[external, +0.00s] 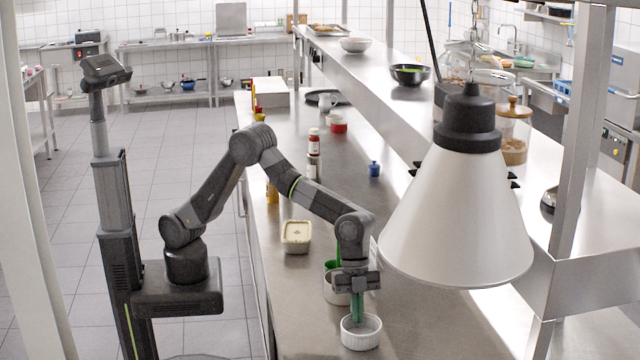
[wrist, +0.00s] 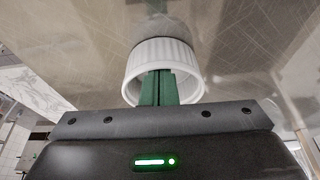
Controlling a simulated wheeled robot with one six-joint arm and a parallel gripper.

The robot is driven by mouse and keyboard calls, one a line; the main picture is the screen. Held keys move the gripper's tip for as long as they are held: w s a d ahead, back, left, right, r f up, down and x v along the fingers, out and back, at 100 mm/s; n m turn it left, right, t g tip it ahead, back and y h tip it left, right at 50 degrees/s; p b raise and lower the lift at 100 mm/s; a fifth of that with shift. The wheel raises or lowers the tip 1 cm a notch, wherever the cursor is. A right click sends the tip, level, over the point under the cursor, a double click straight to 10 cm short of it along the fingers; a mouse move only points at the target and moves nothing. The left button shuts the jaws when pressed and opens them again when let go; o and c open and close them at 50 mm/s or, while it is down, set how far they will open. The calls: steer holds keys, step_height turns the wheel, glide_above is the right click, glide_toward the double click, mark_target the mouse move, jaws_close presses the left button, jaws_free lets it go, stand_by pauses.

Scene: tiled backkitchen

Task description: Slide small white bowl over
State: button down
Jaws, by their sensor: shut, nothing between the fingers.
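The small white bowl (external: 361,332) is a ribbed ramekin standing upright on the steel counter near the front of the external view. In the wrist view its ribbed white wall (wrist: 165,52) shows just beyond my fingers. My gripper (external: 357,318) points down with its green fingers shut together and empty. The fingertips (wrist: 159,88) reach over the near rim into the bowl's opening. Whether they touch its inner wall I cannot tell.
A rectangular tub (external: 296,236) sits further back left. A large white lamp shade (external: 458,215) hangs at the right. Bare counter (external: 420,325) lies right of the bowl.

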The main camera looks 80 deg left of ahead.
steer(key=a+b, duration=0.1)
steer(key=a, duration=0.4)
steer(key=shift+a+b, duration=0.4)
steer(key=shift+d+r+p, duration=0.1)
steer(key=shift+d+p, duration=0.3)
steer(key=shift+d, duration=0.15)
steer(key=d+p, duration=0.1)
steer(key=d, duration=0.2)
steer(key=shift+r+p, duration=0.1)
steer(key=shift+p, duration=0.3)
steer(key=b+v, duration=0.1)
steer(key=v, duration=0.8)
steer(key=shift+a+r, duration=0.25)
steer(key=shift+r, duration=0.05)
steer(key=shift+f, duration=0.1)
